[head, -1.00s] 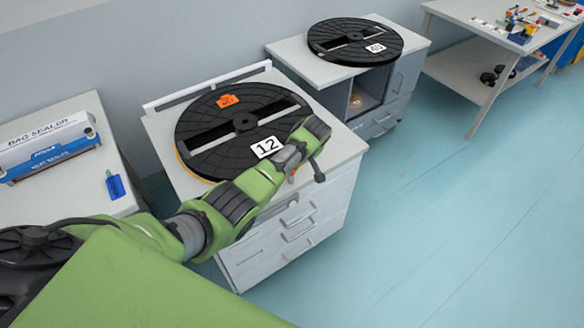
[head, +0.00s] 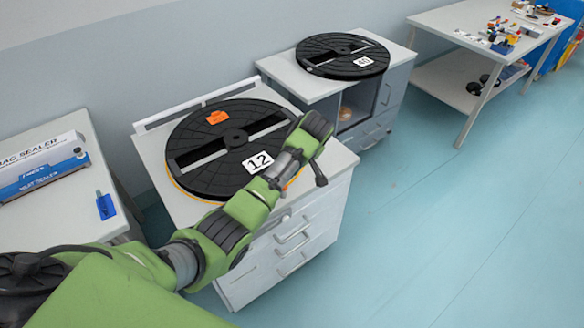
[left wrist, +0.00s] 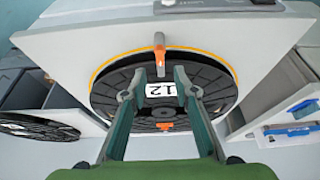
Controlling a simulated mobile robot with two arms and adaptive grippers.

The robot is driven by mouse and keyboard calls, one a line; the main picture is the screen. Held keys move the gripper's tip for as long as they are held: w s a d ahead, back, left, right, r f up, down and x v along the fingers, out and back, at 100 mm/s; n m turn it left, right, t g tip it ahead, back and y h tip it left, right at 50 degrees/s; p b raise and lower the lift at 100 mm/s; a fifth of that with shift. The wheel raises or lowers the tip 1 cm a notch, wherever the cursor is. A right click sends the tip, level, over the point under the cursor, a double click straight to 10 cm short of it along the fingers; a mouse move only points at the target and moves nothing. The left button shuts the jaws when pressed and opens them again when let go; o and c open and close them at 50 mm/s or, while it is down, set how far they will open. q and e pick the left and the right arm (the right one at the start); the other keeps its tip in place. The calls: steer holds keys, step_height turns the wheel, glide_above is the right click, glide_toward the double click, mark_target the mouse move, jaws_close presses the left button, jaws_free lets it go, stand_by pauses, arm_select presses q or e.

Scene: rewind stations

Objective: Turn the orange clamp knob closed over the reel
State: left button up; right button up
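The black reel (head: 196,176) labelled 12 lies flat on the top of the white drawer station, with an orange-yellow rim showing beneath it. It also shows in the left wrist view (left wrist: 112,85). The orange clamp knob (left wrist: 159,41) is at the reel's near edge, its grey-tipped bar pointing towards the reel's label. In the head view my arm hides most of it. My left gripper (left wrist: 160,76) is open, its two fingers on either side of the knob bar's tip; I cannot tell whether they touch it. My right gripper is in neither view.
An orange tag (head: 217,117) lies on the reel. A white rail (head: 195,105) runs behind it. A second station with reel 40 (head: 320,43) stands behind right. The floor (head: 440,240) at right is clear.

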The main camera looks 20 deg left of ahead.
arm_select(q)
steer(key=v, duration=0.3)
steer(key=shift+d+r, duration=0.1)
steer(key=shift+r, duration=0.25)
steer(key=s+f+m+h+b, duration=0.1)
steer(key=s+f+m, duration=0.2)
steer(key=s+f, duration=0.65)
steer(key=s+d+f+m+h, duration=0.1)
steer(key=s+f+m, duration=0.25)
steer(key=f, duration=1.15)
steer(key=s+f+m+b, duration=0.1)
steer(key=s+f+m, duration=0.1)
steer(key=s+f, duration=0.8)
steer(key=s+f+m, duration=0.2)
steer(key=s+f, duration=0.3)
steer(key=s, duration=0.5)
steer(key=s+f+m+h+b, duration=0.1)
steer(key=s+f, duration=0.4)
steer(key=s, duration=0.6)
steer(key=s+f+m+g+h, duration=0.1)
steer(key=s+f+m, duration=0.2)
steer(key=s+f, duration=0.3)
steer(key=s, duration=0.4)
steer(key=shift+s, duration=0.2)
steer(key=shift+d, duration=0.15)
